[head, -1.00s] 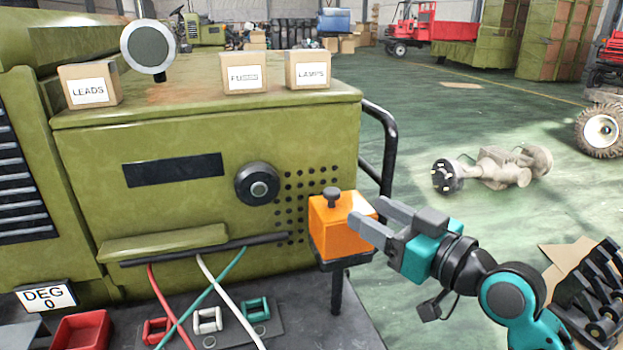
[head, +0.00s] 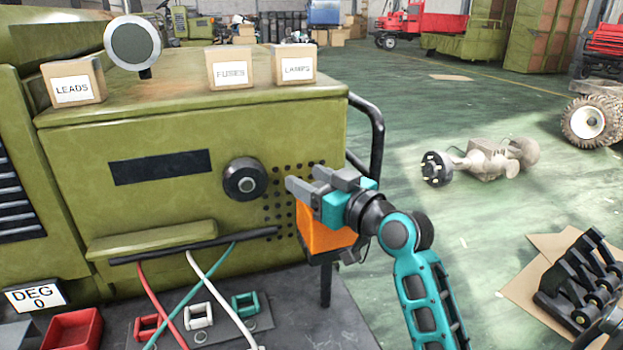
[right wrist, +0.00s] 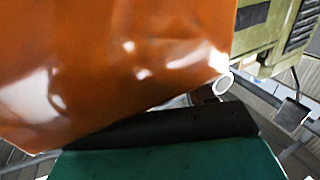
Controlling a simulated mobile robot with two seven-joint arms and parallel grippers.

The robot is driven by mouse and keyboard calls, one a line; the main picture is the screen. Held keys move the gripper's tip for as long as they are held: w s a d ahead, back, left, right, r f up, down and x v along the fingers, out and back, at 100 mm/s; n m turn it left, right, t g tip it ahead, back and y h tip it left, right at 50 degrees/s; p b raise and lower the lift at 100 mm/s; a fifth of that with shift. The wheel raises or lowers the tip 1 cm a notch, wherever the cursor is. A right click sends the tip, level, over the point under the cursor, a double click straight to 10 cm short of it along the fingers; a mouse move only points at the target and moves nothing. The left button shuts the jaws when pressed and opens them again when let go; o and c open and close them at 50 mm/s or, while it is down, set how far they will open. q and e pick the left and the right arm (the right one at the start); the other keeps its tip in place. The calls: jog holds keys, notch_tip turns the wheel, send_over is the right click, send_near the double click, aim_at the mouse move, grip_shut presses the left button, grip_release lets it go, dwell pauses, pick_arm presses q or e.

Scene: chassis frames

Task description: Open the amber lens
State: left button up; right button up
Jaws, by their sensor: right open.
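The amber lens (head: 322,232) is an orange box on a dark bracket at the right end of the green chassis. My right gripper (head: 310,181) is open, with its fingers pointing left across the lens top. The gripper hides the lens's upper part and the dark knob on it; whether they touch cannot be told. In the right wrist view the lens (right wrist: 120,70) fills the upper left, close to the camera. My left gripper is not in view.
A round black dial (head: 245,183) is on the chassis face, left of the fingers. A dark rail (head: 376,135) curves behind my gripper. Boxes marked LEADS (head: 73,83), FUSES (head: 231,70) and LAMPS (head: 294,65) stand on top. Coloured cables hang below the face.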

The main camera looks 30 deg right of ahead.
grip_shut()
dwell(0.6)
